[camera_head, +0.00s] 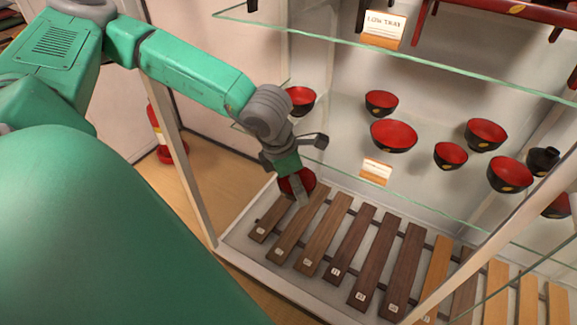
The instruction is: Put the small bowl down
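A small bowl (307,179) with a red inside shows just above the far left end of the wooden slats. The other finger is mostly hidden. I cannot tell whether the bowl touches the slats below. My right gripper is not in view.
Several red-and-black bowls (393,136) stand on a glass shelf (345,165) to the right, with a label card (376,171). Wooden slats (323,235) with small tags cover the low platform. A cabinet post (183,150) stands at left, and an upper glass shelf (450,68) overhangs.

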